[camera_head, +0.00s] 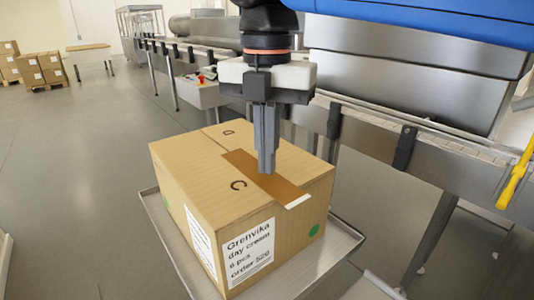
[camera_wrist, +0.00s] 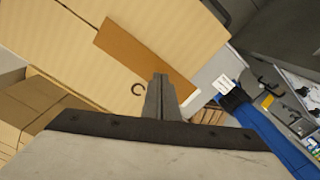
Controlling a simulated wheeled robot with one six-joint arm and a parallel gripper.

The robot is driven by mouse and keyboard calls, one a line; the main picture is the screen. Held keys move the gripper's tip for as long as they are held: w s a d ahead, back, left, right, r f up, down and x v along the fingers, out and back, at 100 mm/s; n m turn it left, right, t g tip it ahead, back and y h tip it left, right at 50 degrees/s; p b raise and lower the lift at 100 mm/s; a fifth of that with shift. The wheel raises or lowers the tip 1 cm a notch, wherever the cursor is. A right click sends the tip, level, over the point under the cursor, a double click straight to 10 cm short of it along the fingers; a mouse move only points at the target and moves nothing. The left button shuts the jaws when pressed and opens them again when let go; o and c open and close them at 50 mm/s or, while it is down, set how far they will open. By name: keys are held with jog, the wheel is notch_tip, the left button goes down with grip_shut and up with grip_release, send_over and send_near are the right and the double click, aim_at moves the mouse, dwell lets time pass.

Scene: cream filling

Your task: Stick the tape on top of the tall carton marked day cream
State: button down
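The carton (camera_head: 205,178) has a white label reading "Grenvika day cream 6 pcs order 529" (camera_head: 250,254). A brown strip of tape (camera_head: 240,163) lies across the carton's top, running towards the right edge, with a white end (camera_head: 298,201) there. The tape also shows in the wrist view (camera_wrist: 140,52). My gripper (camera_head: 266,170) points down with its fingers together over the tape, hiding part of it. Its fingertips also show in the wrist view (camera_wrist: 161,78). I cannot tell whether the tips touch the tape.
The carton sits on a grey metal tray (camera_head: 180,247). A steel conveyor (camera_head: 375,142) runs behind it. A yellow-handled thing (camera_head: 515,180) is at the right edge. Stacked cartons (camera_head: 38,68) and a small table (camera_head: 88,47) stand at the back left.

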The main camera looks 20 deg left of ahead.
jog(key=shift+f, duration=0.65)
dwell(0.7)
jog(key=shift+r, duration=3)
jog(key=shift+w, duration=0.1)
